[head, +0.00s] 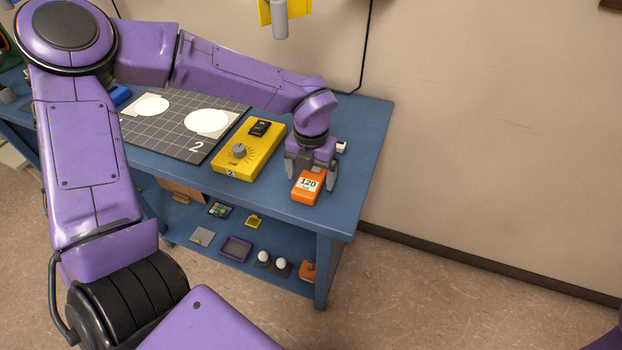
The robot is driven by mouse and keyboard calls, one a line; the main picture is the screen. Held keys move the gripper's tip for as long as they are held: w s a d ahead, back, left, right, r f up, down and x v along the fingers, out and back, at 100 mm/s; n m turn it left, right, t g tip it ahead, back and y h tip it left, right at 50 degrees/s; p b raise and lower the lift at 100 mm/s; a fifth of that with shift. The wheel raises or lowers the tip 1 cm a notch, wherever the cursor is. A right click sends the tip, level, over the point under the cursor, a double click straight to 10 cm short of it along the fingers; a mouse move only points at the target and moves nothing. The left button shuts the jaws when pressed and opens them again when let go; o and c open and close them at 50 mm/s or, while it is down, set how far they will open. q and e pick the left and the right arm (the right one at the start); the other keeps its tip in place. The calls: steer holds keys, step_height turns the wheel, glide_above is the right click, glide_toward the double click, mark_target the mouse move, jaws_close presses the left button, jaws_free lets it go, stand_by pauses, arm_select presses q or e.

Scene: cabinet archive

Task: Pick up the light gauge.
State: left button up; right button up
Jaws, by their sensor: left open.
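The light gauge appears to be the small orange device (306,187) with a pale display reading 120. It sits on the blue table near the right front corner. My left gripper (311,176) reaches down over it from behind. Its fingers are open, one at each side of the device's far part; I cannot tell whether they touch it. The back of the device is hidden under the gripper. My right gripper is not in view.
A yellow box (248,150) with a grey knob stands just left of the gripper. A dark gridded mat (180,137) with white discs lies further left. A small white item (341,147) is behind the gripper. The lower shelf (200,218) holds several small items.

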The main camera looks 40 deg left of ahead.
arm_select(q)
steer(key=c, duration=1.2)
